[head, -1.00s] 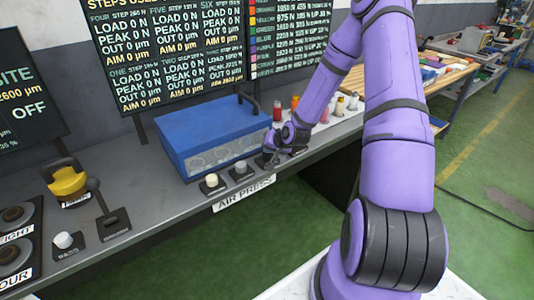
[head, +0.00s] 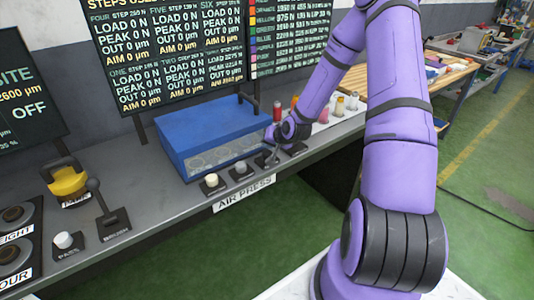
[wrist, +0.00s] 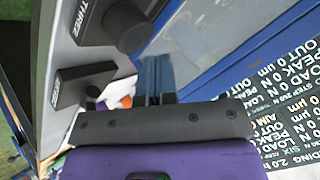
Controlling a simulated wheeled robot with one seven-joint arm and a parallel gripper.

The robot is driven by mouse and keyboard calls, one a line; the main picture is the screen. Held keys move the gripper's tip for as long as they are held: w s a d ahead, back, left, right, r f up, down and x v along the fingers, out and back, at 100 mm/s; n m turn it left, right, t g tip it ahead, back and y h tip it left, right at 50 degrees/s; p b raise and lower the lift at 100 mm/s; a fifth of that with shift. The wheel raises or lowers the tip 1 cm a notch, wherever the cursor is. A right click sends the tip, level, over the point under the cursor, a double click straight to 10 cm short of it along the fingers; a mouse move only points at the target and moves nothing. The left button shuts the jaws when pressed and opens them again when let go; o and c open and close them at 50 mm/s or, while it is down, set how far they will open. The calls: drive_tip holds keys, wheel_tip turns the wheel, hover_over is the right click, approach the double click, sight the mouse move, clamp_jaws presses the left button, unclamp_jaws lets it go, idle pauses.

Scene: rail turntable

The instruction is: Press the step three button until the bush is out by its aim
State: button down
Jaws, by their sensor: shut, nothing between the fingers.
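The step three button (wrist: 125,25) is a dark round knob on a black base marked THREE, at the top of the wrist view. In the head view, the spot by my gripper holds a dark control (head: 268,160), partly hidden. My gripper (wrist: 155,75) is shut and empty, its blue-grey fingertips close beside the button; contact cannot be told. In the head view my gripper (head: 274,146) is small, at the right end of the blue press box (head: 185,140). The bush cannot be made out. The readout board (head: 165,60) has small, partly blurred STEP, LOAD, PEAK, OUT and AIM lines.
A white button (head: 211,180) and a grey button (head: 240,168) stand left along the bench edge. Another black base (wrist: 85,85) lies beyond the button in the wrist view. A yellow-topped device (head: 67,181) is far left.

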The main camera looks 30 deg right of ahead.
sight(269, 152)
drive_tip(key=shift+r, duration=2.5)
drive_tip(key=shift+r, duration=0.2)
drive_tip(key=s+a+r+n+g+h, duration=0.1)
drive_tip(key=s+a+r+n, duration=0.2)
drive_tip(key=r, duration=0.4)
drive_tip(key=s+a+r+g+h, duration=0.1)
drive_tip(key=s+a+r, duration=0.2)
drive_tip(key=s+r, duration=0.4)
drive_tip(key=s+a+r+n+g+h, duration=0.1)
drive_tip(key=s+a+r+n, duration=0.2)
drive_tip(key=r, duration=0.5)
drive_tip(key=s+a+r, duration=0.2)
drive_tip(key=s+r, duration=0.1)
drive_tip(key=s, duration=0.4)
drive_tip(key=s+a+r+n+y, duration=0.1)
drive_tip(key=s+a+r, duration=0.1)
drive_tip(key=s, duration=0.5)
drive_tip(key=s+a+r+g, duration=0.1)
drive_tip(key=s+a+r, duration=0.2)
drive_tip(key=s+r, duration=0.2)
drive_tip(key=shift+s+y, duration=0.4)
drive_tip(key=shift+s, duration=0.75)
